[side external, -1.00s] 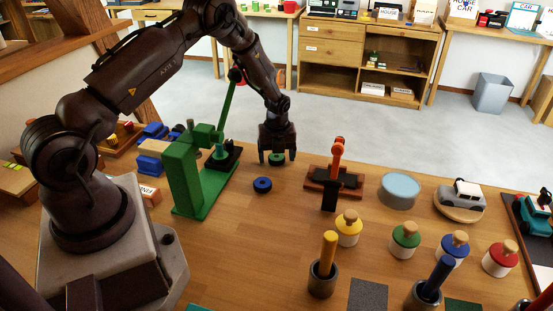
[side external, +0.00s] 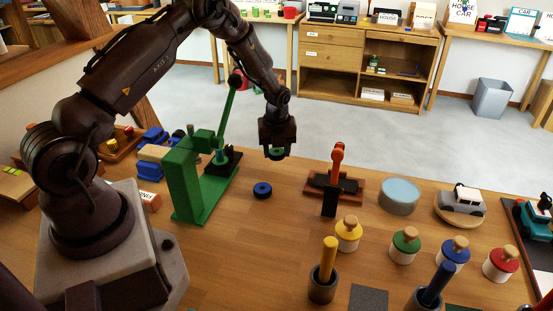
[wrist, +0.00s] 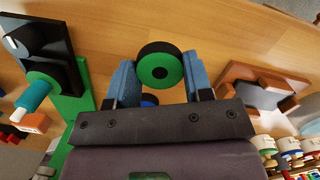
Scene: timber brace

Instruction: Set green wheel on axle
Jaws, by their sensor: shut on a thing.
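The green wheel (wrist: 159,66), a black ring with a green hub, sits between my fingertips in the wrist view. My gripper (side external: 277,152) is shut on it and holds it just above the table in the side view, right of the green press. The green press (side external: 186,178) has a raised lever and a black block at its base. I cannot tell whether this pin is the axle.
A blue wheel (side external: 262,189) lies on the table just in front of my gripper. A brown fixture with an orange lever (side external: 337,172) stands to the right. Several coloured knobbed pots (side external: 405,245) and a pale blue disc (side external: 399,190) are further right.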

